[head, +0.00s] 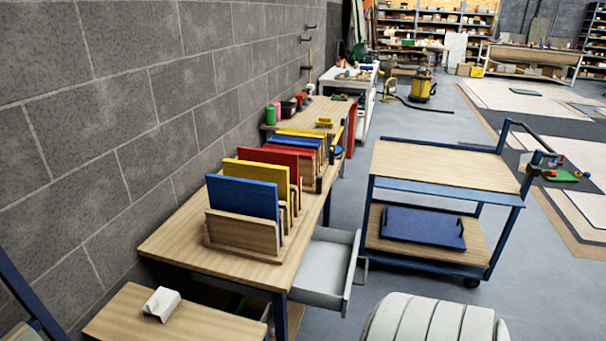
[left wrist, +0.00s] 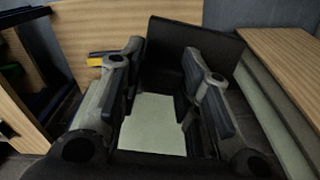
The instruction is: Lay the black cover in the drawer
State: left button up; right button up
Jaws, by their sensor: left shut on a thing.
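The open grey drawer (head: 325,265) sticks out to the right from under the wooden workbench (head: 185,245) in the head view. It looks empty. In the left wrist view my left gripper (left wrist: 163,75) is shut on a flat black piece, which looks like the black cover (left wrist: 190,48). The cover's dark face rises between and beyond the two fingers, and part of it is hidden by them. A pale flat surface (left wrist: 155,125) shows between the fingers; I cannot tell what it is. Neither gripper shows in the head view, nor does the cover.
A rack (head: 243,232) of blue, yellow and red panels stands on the workbench. A blue cart (head: 445,168) with a dark blue tray (head: 423,227) stands to the right. A low wooden table (head: 190,322) with a white block (head: 162,303) is at front left. A wooden top (left wrist: 290,55) is at right in the wrist view.

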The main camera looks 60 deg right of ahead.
aim_at(324, 282)
jog(key=l+z, duration=0.1)
jog(key=l, duration=0.45)
jog(key=l+z, duration=0.1)
jog(key=l, duration=1.05)
jog(key=i+l+z, duration=0.15)
jog(key=l, duration=0.4)
jog(key=l+z, duration=0.1)
jog(key=l, duration=0.45)
jog(key=i+l+z, duration=0.1)
jog(key=l, duration=0.45)
jog(key=i+l, duration=0.15)
jog(key=l, duration=0.4)
jog(key=k+z, duration=0.05)
